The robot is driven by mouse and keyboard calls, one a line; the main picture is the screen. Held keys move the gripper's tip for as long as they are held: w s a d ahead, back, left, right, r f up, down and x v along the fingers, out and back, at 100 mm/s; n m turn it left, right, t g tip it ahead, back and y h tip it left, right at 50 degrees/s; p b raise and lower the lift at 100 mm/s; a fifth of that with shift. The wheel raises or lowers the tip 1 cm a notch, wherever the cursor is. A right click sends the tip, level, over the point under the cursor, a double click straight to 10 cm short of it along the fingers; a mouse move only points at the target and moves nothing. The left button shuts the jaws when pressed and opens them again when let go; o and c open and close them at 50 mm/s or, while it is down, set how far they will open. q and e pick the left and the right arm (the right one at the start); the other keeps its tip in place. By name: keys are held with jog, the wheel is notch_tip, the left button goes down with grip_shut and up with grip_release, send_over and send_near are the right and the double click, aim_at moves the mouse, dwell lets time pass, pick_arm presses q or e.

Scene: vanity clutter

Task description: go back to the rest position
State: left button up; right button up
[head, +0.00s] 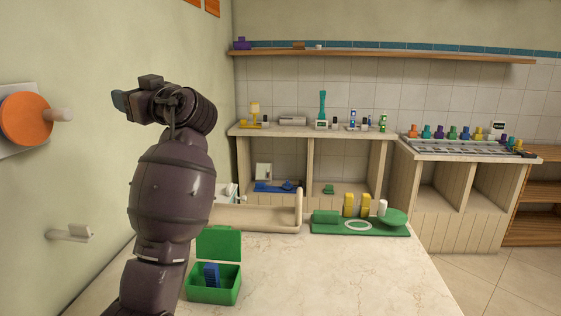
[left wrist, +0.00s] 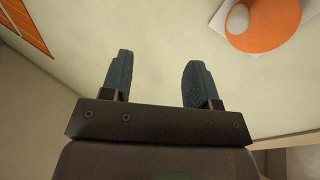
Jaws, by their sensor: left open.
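My left arm rises from the bottom left of the head view. Its left gripper (head: 119,101) is raised well above the table and points left toward the wall. In the left wrist view the left gripper (left wrist: 160,80) has its two dark fingers spread apart with nothing between them. Behind the fingers is the pale wall, with an orange disc (left wrist: 263,22) on a white plate at upper right. The orange disc with a pale knob also shows at the left of the head view (head: 24,120). My right gripper is in neither view.
An open green box (head: 215,292) with a blue item inside stands on the marble table (head: 350,285). A beige tray (head: 262,218) and a green board (head: 328,230) with yellow blocks lie behind it. A pale wall peg (head: 70,234) sticks out at left. The table's front right is clear.

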pick_arm(q)
jog(key=w+d+f+m+t+h+p, duration=0.1)
jog(key=w+d+f+m+t+h, duration=0.1)
jog(key=d+f+m+t+h, duration=0.9)
jog(key=s+a+f+m+g+h+p, duration=0.1)
jog(key=s+f+m+h, duration=0.25)
jog(key=f, duration=0.45)
jog(key=s+a+f+m+g+h+p, duration=0.1)
jog(key=s+a+f+m+h, duration=0.15)
jog(key=s+f, duration=0.4)
jog(key=s+a+f+n+g+p, duration=0.1)
jog(key=s+a+f+g, duration=0.1)
jog(key=s+f, duration=1.2)
jog(key=s+a+f+n+g+p, duration=0.1)
jog(key=s+a+f+g, duration=0.2)
jog(key=s+f, duration=1.2)
jog(key=s+g, duration=0.2)
jog(key=s, duration=0.4)
jog(key=shift+s+f+g+p, duration=0.15)
jog(key=shift+f+g+p, duration=0.1)
jog(key=shift+g+p, duration=0.05)
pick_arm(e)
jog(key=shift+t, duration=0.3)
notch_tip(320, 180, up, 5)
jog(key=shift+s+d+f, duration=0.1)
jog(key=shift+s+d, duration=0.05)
pick_arm(q)
jog(key=shift+a, duration=0.1)
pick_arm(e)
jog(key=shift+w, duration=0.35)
